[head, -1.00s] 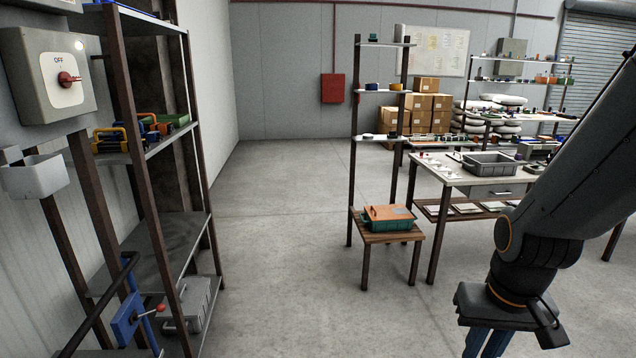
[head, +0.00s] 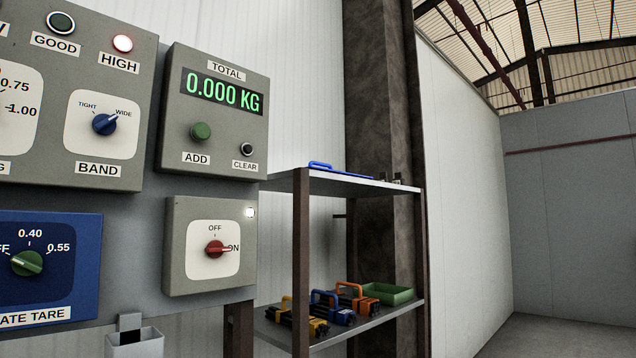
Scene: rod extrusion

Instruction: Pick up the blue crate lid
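A thin flat blue piece with a raised blue handle, which looks like the blue crate lid (head: 342,172), lies on the top board of the shelf rack (head: 375,187). I see it nearly edge-on, so its full outline is hidden. My gripper is not in view, and nothing is seen touching the blue piece.
Small items (head: 390,181) lie right of the blue piece. The lower board holds several handled tools (head: 332,309) and a green tray (head: 388,293). A control panel (head: 215,110) reading 0.000 KG fills the left. Some bare floor (head: 560,335) shows at lower right.

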